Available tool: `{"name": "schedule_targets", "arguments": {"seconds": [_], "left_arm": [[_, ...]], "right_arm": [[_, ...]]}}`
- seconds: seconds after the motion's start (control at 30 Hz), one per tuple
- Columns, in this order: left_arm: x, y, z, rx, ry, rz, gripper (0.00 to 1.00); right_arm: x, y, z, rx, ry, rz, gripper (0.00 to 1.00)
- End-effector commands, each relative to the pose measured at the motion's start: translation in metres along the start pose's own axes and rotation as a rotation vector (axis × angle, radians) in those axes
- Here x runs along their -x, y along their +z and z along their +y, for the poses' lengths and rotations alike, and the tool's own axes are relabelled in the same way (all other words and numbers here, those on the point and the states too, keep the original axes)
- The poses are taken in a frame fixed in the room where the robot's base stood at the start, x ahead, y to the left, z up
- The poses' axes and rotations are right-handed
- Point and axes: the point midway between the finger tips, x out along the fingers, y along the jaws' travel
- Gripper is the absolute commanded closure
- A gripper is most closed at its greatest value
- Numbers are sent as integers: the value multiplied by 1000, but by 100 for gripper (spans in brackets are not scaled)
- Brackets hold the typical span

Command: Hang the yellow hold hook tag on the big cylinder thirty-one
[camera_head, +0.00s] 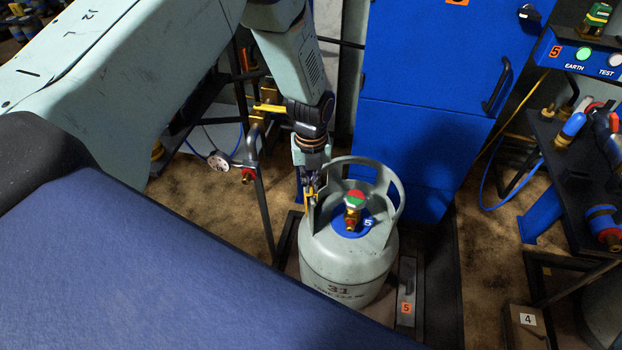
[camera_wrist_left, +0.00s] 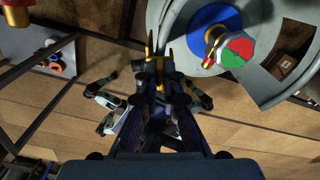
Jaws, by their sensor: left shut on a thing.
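The big cylinder (camera_head: 345,272) is pale grey, marked 31, and stands upright with a collar handle around a red and green valve knob (camera_head: 355,197). Its collar also shows at the upper right of the left wrist view (camera_wrist_left: 268,88). My left gripper (camera_head: 311,188) points down at the left side of the collar, shut on the yellow hook tag (camera_head: 311,196). In the left wrist view the tag (camera_wrist_left: 159,66) shows as narrow yellow parts between the fingers, close to the collar rim. Whether its hook is over the rim, I cannot tell. My right gripper is not in view.
A blue cabinet (camera_head: 425,140) stands behind the cylinder. A thin dark post (camera_head: 262,205) and a gauge (camera_head: 219,161) are to the left. A bench with blue and red fittings (camera_head: 575,150) is at the right. A grey plate marked 5 (camera_head: 407,285) lies beside the cylinder.

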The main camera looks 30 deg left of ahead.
Motion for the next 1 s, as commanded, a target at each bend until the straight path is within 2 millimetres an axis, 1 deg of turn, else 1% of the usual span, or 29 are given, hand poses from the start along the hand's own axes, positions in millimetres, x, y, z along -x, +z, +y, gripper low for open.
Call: {"name": "schedule_targets", "arguments": {"seconds": [0.2, 0.43, 0.47, 0.73, 1.0], "left_arm": [[-5, 0, 0, 0, 1, 1, 100], [-5, 0, 0, 0, 1, 2, 100], [-5, 0, 0, 0, 1, 2, 91], [-5, 0, 0, 0, 0, 0, 68], [-4, 1, 0, 0, -1, -1, 67]], "right_arm": [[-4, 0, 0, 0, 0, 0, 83], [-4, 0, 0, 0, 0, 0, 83], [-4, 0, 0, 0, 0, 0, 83], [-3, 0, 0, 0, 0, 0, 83], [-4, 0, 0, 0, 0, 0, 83]]}}
